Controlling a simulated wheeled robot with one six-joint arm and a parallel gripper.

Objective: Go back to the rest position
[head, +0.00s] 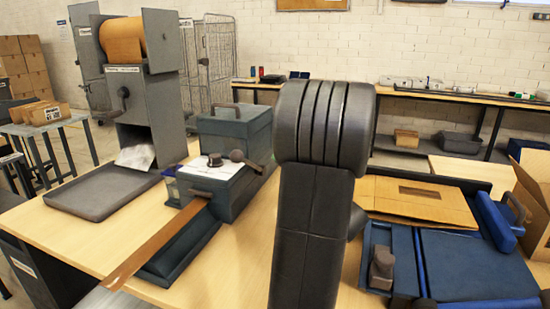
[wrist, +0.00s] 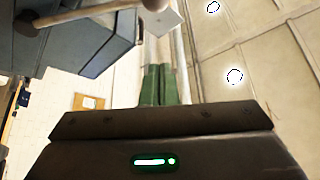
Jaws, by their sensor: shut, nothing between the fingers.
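My gripper (wrist: 158,85) shows in the wrist view. Its two green fingers are together with nothing between them. It points past a dark grey-blue machine body (wrist: 60,45), which fills the upper left of that view, with a round knob (wrist: 155,4) at the top edge. I cannot see the gripper in the head view, where my black arm link stands upright in the middle and hides part of the table.
The wooden table (head: 235,255) bears a grey-blue taping machine (head: 225,185) with a brown strip, left of my arm. A grey dispenser (head: 155,110) and tray (head: 103,190) stand further left. Cardboard (head: 420,200) and a blue panel (head: 475,262) lie right.

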